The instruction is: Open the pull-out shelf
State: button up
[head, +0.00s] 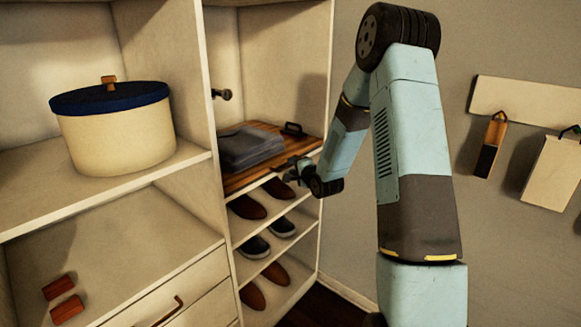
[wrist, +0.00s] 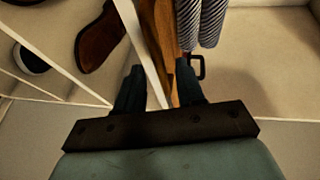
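The pull-out shelf is a brown wooden board (head: 243,179) in the right cabinet column, just above the shoe racks, and it also shows in the wrist view (wrist: 162,38). A black handle (head: 293,128) stands at its right end and appears in the wrist view (wrist: 197,67) just beyond the right finger. My gripper (head: 291,168) is at the shelf's front edge, right of its middle. In the wrist view my gripper (wrist: 158,85) has its fingers apart, with the wood and a white board edge between them. I cannot tell whether the fingers touch the shelf.
Folded grey clothes (head: 248,147) lie on the wooden board. Shoes (head: 250,207) fill the racks below. A cream round box with a blue lid (head: 115,130) stands on the left shelf. A wall rack (head: 525,105) hangs at right. A black knob (head: 222,94) sticks out above the clothes.

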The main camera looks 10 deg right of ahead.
jog(key=shift+x, duration=1.3)
grip_shut()
